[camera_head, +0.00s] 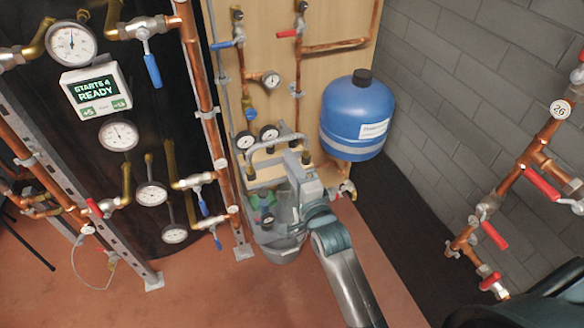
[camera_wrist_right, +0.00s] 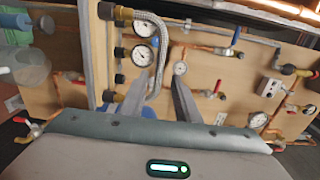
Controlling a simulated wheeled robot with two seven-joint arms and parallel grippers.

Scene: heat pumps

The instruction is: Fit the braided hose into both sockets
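The grey braided hose (camera_head: 275,142) arches above the low unit in front of the wooden panel. It also shows in the right wrist view (camera_wrist_right: 159,45), curving from an upper brass fitting (camera_wrist_right: 122,14) down to my fingers. A second brass fitting (camera_wrist_right: 112,97) sits lower on the same side. The hose's lower end is partly hidden by a finger, so I cannot tell whether it is seated. My right gripper (camera_wrist_right: 164,76) has its fingers apart, with the hose beside the left finger. In the head view the right gripper (camera_head: 296,160) is at the hose's right side. My left gripper is out of view.
Pressure gauges (camera_wrist_right: 144,55) stand close to the hose. A blue tank (camera_head: 357,117) hangs to the right of my gripper. Copper pipes with valves stand left and far right. The red floor (camera_head: 290,295) in front is clear.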

